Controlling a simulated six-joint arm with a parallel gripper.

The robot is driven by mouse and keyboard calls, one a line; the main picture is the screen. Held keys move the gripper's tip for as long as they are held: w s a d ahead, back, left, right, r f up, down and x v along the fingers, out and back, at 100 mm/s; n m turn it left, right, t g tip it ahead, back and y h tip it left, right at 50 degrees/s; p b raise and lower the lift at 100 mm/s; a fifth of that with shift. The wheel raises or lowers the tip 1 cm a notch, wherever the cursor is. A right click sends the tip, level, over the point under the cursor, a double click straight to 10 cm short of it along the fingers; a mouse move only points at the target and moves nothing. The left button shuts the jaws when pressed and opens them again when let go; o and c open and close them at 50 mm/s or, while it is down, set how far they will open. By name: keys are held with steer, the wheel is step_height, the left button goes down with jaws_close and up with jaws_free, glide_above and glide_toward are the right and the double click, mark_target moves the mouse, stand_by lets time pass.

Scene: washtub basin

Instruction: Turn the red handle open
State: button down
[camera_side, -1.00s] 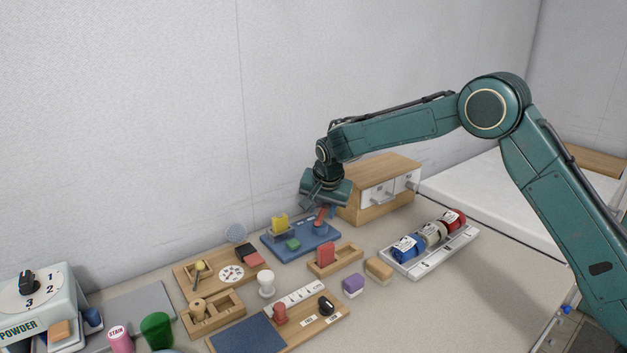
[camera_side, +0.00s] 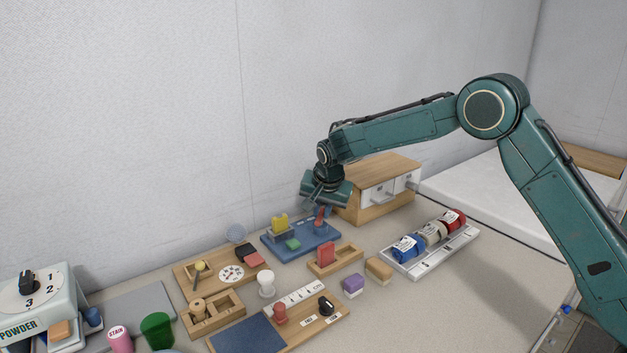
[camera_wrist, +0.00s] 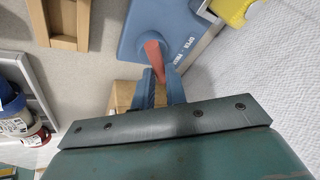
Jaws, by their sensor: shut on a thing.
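The red handle (camera_side: 319,221) stands on the blue board (camera_side: 292,249) near the wooden drawer box. My gripper (camera_side: 324,208) points down over the handle and is shut on its upper part. In the wrist view the red handle (camera_wrist: 154,53) runs up between my two blue fingers (camera_wrist: 161,85) and leans slightly. The blue board (camera_wrist: 180,20) carries white lettering, in which "OPEN" can be read. The grasped end of the handle is partly hidden by the fingers.
The wooden drawer box (camera_side: 358,211) stands close behind and right of my gripper. A wooden holder with a red piece (camera_side: 327,254) lies in front. A tray (camera_side: 438,255) of bundles is right.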

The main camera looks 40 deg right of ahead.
steer(key=n+y, duration=0.2)
steer(key=n, duration=0.3)
steer(key=shift+d, duration=0.1)
steer(key=n+y, duration=0.2)
steer(key=n, duration=0.3)
steer(key=shift+w, duration=0.15)
stand_by(0.3)
steer(key=c, duration=1.4)
jaws_free()
steer(key=shift+c, duration=0.2)
